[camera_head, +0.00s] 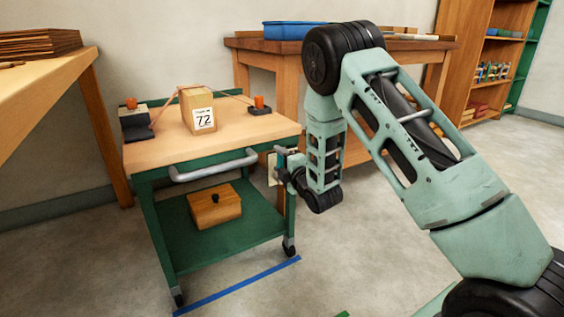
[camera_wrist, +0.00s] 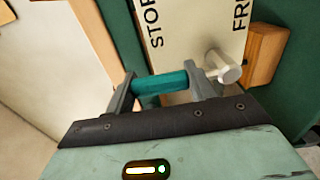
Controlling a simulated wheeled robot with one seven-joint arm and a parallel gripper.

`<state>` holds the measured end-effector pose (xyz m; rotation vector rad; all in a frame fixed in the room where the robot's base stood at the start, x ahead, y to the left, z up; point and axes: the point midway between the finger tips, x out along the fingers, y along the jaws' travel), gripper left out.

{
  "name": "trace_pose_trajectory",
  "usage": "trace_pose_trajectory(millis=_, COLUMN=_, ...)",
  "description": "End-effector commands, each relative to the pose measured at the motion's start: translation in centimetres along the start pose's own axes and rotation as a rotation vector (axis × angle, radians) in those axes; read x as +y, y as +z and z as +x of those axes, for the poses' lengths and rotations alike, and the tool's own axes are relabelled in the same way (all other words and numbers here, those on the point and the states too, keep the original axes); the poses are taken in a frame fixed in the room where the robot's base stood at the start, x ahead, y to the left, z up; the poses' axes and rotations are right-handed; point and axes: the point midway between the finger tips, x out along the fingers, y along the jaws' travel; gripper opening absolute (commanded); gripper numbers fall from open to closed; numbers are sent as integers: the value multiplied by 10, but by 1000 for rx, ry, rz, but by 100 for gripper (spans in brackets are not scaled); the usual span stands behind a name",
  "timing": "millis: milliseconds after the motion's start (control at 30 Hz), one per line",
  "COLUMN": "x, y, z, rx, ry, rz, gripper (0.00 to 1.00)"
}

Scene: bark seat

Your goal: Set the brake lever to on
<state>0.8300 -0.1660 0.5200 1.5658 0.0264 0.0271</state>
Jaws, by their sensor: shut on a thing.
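The brake lever's teal grip (camera_wrist: 160,83) lies between the two grey fingers of my gripper (camera_wrist: 163,86) in the wrist view. My gripper is shut on it. A metal pin (camera_wrist: 224,68) shows just right of the right finger. Behind the grip is a cream plate (camera_wrist: 190,40) with dark lettering, partly cut off: it seems to read "STOP" on the left and "FREE" on the right. In the head view my gripper (camera_head: 288,172) is at the right side of the green cart (camera_head: 215,165), by the plate (camera_head: 272,169). The lever is too small there to read.
The cart carries a box marked 72 (camera_head: 198,112) on its wooden top and a wooden box (camera_head: 214,207) on its lower shelf. A workbench (camera_head: 262,57) stands behind, another table (camera_head: 40,80) at left. Blue tape (camera_head: 240,286) marks the floor in front.

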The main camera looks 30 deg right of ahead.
Motion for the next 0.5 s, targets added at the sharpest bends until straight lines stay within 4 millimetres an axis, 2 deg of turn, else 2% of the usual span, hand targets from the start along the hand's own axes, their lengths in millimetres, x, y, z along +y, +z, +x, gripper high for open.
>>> trace_pose_trajectory(millis=400, x=0, y=0, z=0, rx=0, ry=2, rz=-15, gripper=14)
trace_pose_trajectory(millis=433, x=0, y=0, z=0, rx=0, ry=2, rz=-15, gripper=57)
trace_pose_trajectory(millis=467, x=0, y=0, z=0, rx=0, ry=1, rz=-14, gripper=64)
trace_pose_trajectory(millis=500, x=0, y=0, z=0, rx=0, ry=1, rz=-14, gripper=64)
